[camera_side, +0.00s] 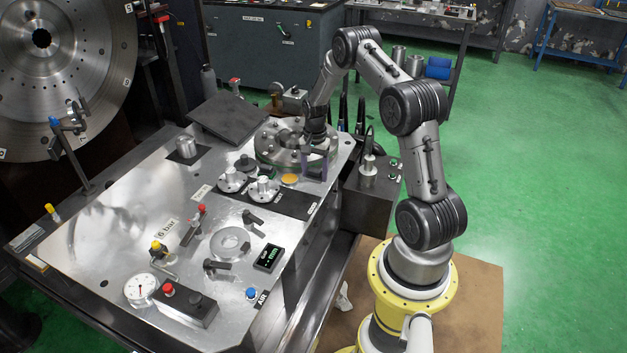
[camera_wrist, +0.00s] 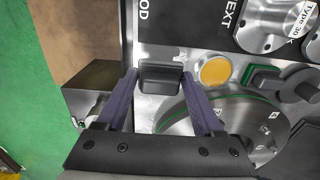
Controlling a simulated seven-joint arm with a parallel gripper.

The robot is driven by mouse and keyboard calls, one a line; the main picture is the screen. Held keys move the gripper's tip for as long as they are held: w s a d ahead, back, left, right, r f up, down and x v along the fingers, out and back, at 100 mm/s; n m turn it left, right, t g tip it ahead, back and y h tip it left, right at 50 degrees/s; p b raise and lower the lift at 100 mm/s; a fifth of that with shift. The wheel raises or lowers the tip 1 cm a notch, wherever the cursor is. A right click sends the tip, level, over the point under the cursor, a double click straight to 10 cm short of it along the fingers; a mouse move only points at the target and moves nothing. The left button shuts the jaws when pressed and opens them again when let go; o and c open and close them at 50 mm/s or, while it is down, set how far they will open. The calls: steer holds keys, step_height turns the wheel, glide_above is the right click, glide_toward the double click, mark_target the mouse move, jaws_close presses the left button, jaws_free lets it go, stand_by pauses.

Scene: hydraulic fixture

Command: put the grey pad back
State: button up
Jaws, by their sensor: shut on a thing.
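My gripper (camera_wrist: 160,76) has purple fingers and is shut on a dark grey block (camera_wrist: 160,79), which I take to be the grey pad. The block sits between the two fingertips in the wrist view, over the bare metal plate. Whether it touches the plate I cannot tell. In the side view my gripper (camera_side: 315,168) points down at the plate's right edge, and the block cannot be made out there. An orange-yellow disc (camera_wrist: 215,70) lies to the right of the block in the wrist view; it also shows in the side view (camera_side: 290,179).
A round flanged metal fixture (camera_side: 285,145) stands beside my gripper. Silver round parts (camera_side: 264,190) sit on a dark panel nearby. A dark box (camera_side: 372,190) adjoins the plate's right edge. A tilted dark plate (camera_side: 232,119) stands behind. The metal plate's left half (camera_side: 110,225) is mostly clear.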

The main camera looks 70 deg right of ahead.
mark_target(313, 180)
steer(key=shift+w+d+f, duration=0.2)
steer(key=shift+d+f, duration=0.05)
steer(key=shift+f, duration=0.1)
steer(key=shift+w+d+f, duration=0.1)
steer(key=shift+f, duration=1.55)
steer(key=shift+f, duration=0.2)
steer(key=o, duration=1.5)
steer(key=shift+c, duration=0.2)
steer(key=shift+r, duration=0.15)
